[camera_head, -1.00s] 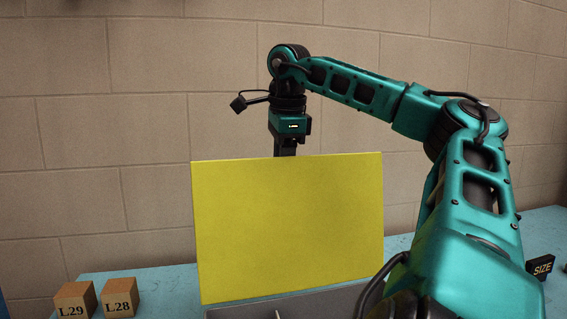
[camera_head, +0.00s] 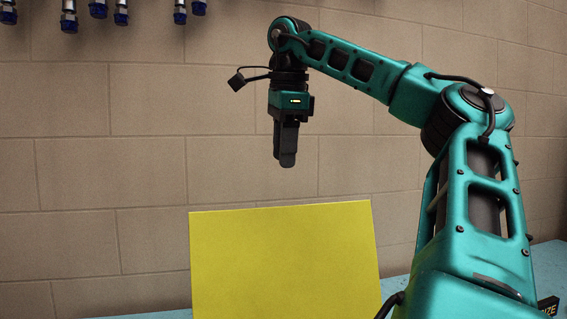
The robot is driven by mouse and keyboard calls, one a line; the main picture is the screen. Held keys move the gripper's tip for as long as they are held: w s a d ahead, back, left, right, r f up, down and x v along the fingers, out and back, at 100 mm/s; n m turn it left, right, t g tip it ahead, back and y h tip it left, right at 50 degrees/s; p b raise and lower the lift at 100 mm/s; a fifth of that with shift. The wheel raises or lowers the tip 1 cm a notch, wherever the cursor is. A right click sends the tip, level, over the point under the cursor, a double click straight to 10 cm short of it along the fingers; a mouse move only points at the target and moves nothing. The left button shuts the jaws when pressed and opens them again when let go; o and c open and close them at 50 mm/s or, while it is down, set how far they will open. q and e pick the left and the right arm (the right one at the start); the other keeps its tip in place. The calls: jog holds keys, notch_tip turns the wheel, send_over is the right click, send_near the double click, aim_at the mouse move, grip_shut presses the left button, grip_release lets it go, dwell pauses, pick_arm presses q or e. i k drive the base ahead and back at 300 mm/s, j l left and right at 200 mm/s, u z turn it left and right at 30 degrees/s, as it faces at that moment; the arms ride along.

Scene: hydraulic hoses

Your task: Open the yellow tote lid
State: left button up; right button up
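The yellow tote lid (camera_head: 283,265) stands upright, its flat face toward me, in the lower middle of the head view. Its lower edge and the tote are below the frame. My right gripper (camera_head: 286,160) points down above the lid's top edge, with clear wall between the fingertips and the edge. Its dark fingers overlap from this angle, so any gap between them is hidden. Nothing shows hanging from them. My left gripper is not in view.
Several hose ends with blue fittings (camera_head: 121,12) hang at the top left. A block wall (camera_head: 100,165) stands behind. The air left of my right gripper is clear.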

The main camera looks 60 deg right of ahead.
aim_at(317, 260)
jog(key=k+j, duration=0.15)
jog(key=j, duration=0.25)
jog(key=k+j, duration=0.15)
jog(key=j, duration=0.25)
jog(key=k+j, duration=0.15)
jog(key=j, duration=0.25)
jog(key=k+j, duration=0.1)
jog(key=j, duration=0.3)
jog(key=k+j, duration=0.15)
jog(key=j, duration=0.2)
